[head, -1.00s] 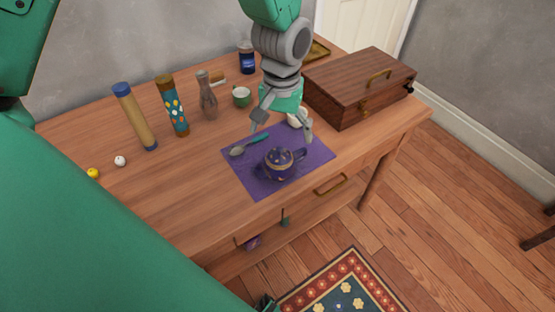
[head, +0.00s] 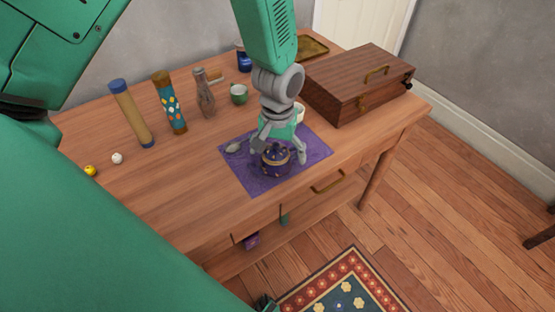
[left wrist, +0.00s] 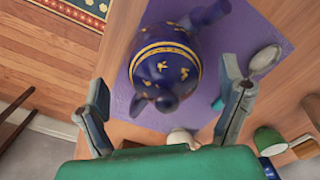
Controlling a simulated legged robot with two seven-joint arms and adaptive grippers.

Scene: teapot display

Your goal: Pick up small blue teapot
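The small blue teapot (head: 275,163), dark blue with gold bands and marks, stands on a purple mat (head: 240,178) near the table's front edge. My left gripper (head: 280,152) is just above and around it, with its fingers spread to either side. In the left wrist view, the teapot (left wrist: 165,65) lies ahead between the open fingers of the left gripper (left wrist: 170,95), with visible gaps on both sides. I cannot tell in the head view whether a finger touches it. My right gripper is not in view.
A spoon (head: 234,147) lies on the mat behind the teapot. A white cup (left wrist: 180,137) is close to the gripper.

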